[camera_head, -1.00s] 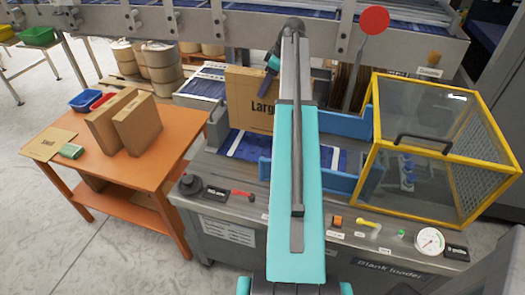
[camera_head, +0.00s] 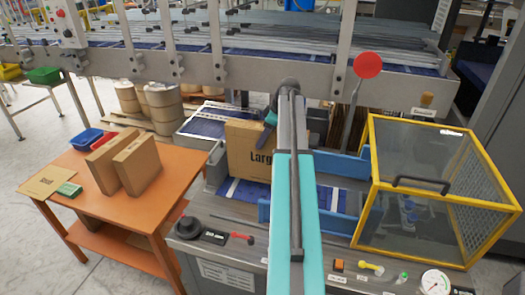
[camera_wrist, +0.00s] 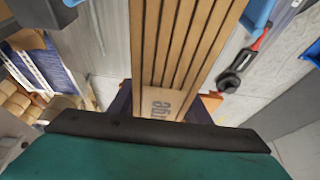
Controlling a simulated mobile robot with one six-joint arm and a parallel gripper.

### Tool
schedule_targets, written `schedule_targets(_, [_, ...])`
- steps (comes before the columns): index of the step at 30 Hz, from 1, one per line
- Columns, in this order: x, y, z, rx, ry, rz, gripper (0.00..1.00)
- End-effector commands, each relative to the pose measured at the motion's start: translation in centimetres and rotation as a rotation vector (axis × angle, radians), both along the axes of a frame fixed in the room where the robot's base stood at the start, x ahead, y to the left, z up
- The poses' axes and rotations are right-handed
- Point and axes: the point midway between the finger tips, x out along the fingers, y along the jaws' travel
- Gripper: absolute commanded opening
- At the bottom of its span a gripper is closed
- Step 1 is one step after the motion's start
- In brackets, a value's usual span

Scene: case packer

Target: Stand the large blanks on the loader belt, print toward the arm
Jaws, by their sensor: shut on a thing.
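A bundle of brown large blanks (camera_head: 247,158) stands upright over the loader belt (camera_head: 240,190), its "Large" print facing my body camera. My gripper (camera_head: 268,133) is shut on the bundle near its upper right, and my arm covers part of the print. In the wrist view several blanks (camera_wrist: 190,45) show edge-on, with part of the print visible. I cannot tell whether the bundle's lower edge touches the belt. Two more brown bundles stand on the orange table (camera_head: 165,172), a left one (camera_head: 108,165) and a right one (camera_head: 138,163).
Blue guides (camera_head: 335,165) flank the belt. A yellow-framed clear guard (camera_head: 440,190) stands right, and a red-disc lever (camera_head: 368,66) behind. A knob (camera_head: 187,228) sits on the front panel.

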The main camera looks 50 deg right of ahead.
Motion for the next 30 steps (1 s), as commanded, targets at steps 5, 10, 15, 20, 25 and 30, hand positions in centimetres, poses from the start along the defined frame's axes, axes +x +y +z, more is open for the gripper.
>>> schedule_targets(5, [0.0, 0.1, -1.3, 0.000, -0.001, 0.000, 0.00])
schedule_targets(10, [0.1, 0.0, -1.8, 0.000, -0.002, 0.001, 0.00])
schedule_targets(15, [0.1, 0.1, -1.8, 0.000, -0.002, 0.001, 0.00])
schedule_targets(20, [0.1, 0.1, -1.9, 0.000, -0.002, 0.002, 0.00])
schedule_targets(25, [0.1, 0.2, -2.8, 0.001, -0.001, 0.002, 0.00])
schedule_targets(30, [0.1, 0.2, -4.3, 0.001, 0.000, 0.003, 0.00])
